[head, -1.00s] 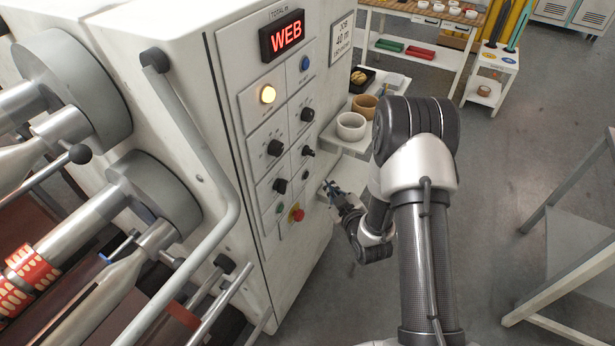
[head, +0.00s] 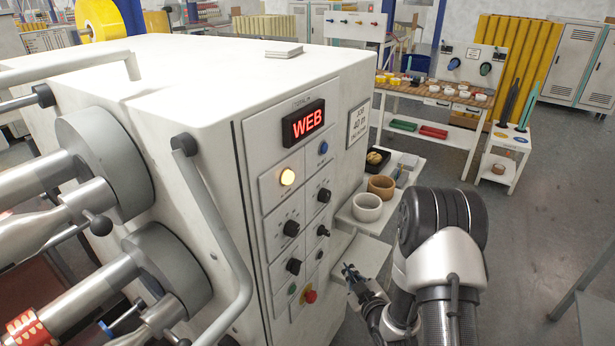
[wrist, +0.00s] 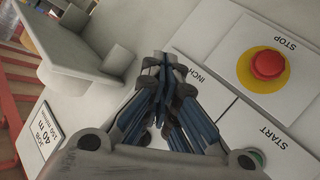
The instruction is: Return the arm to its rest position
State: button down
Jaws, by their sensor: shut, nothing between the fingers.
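My gripper (head: 351,272) is shut and empty, low in front of the white machine's control panel, with my arm bent beside it at the right. In the wrist view my gripper (wrist: 165,65) has its blue-grey fingers together at the centre. The red stop button (head: 310,297) is at the lower part of the panel, left of my gripper. In the wrist view the stop button (wrist: 267,66) sits on a yellow ring at the right. The green start button (wrist: 256,157) is partly hidden by my gripper. No contact with the panel shows.
Above the buttons are a red WEB display (head: 303,123), a lit lamp (head: 287,177) and several black knobs. Side shelves behind my gripper hold a white cup (head: 367,208) and a tan cup (head: 381,186). A grey frame (head: 590,315) stands at the lower right. Floor between is clear.

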jog(key=s+d+r+m+g+h, duration=0.1)
jog(key=s+r+m+g+h, duration=0.15)
jog(key=r, duration=0.65)
jog(key=s+d+r+m+g+h, duration=0.1)
jog(key=s+r+g, duration=0.15)
jog(key=r, duration=0.65)
jog(key=s+a+r+m+g, duration=0.1)
jog(key=s+r, duration=0.1)
jog(key=s, duration=0.8)
jog(key=s+a+r+m+g, duration=0.1)
jog(key=s+r+g, duration=0.1)
jog(key=s, duration=0.7)
jog(key=s+a+r+m+g, duration=0.1)
jog(key=s+r, duration=0.3)
jog(key=s, duration=0.6)
jog(key=shift+s+a+r+m+g+y, duration=0.15)
jog(key=shift+s+m+g+y, duration=0.2)
jog(key=shift+m, duration=0.2)
jog(key=shift+w+a, duration=0.1)
jog(key=shift+a, duration=0.05)
